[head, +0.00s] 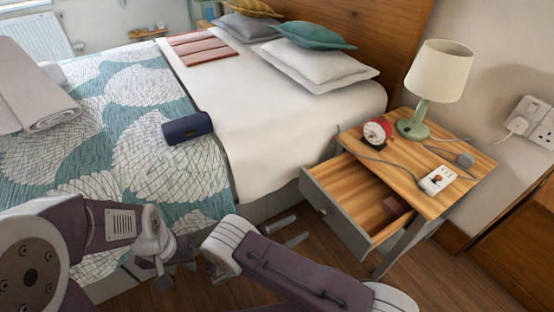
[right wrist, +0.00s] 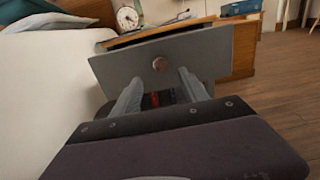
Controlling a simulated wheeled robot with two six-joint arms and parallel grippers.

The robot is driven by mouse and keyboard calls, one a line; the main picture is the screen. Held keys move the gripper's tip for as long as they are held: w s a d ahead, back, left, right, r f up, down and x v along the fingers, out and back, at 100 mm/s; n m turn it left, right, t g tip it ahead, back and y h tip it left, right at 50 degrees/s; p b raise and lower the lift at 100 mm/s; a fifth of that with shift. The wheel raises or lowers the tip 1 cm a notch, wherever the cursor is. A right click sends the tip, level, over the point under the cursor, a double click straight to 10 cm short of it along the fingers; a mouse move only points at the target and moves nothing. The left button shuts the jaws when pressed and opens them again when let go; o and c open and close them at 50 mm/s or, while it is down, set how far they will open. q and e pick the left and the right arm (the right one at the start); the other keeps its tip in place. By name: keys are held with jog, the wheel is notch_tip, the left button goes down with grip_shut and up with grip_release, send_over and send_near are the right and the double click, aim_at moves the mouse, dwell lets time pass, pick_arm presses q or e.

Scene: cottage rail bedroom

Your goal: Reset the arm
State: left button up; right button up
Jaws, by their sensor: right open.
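My right gripper (head: 291,231) is open and empty in the head view, low between the bed and the nightstand. The fingers appear apart from the knob. My left gripper (head: 164,272) is near the bed's lower edge in the head view; its jaws are too unclear to judge.
A dark blue speaker-like object (head: 187,128) lies on the bed (head: 250,130). Wood floor (head: 420,277) is clear at lower right.

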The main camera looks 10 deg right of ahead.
jog(key=w+d+r+m+g, duration=0.4)
jog(key=d+r+m, duration=0.1)
jog(key=r, duration=0.2)
jog(key=s+d+r+m+g+y, duration=0.7)
jog(key=s+d+m+y, duration=0.15)
jog(key=s+d, duration=0.2)
jog(key=s+a+f+m+t+y, duration=0.4)
jog(key=s+a+f+m+y, duration=0.15)
jog(key=a+m+y, duration=0.35)
notch_tip(320, 180, up, 31)
jog(key=w+a+t+p, duration=0.1)
jog(key=w+a+p, duration=0.1)
jog(key=p, duration=2.9)
jog(key=shift+w+r+t, duration=0.15)
jog(key=shift+w+t, duration=0.05)
jog(key=shift+t, duration=0.2)
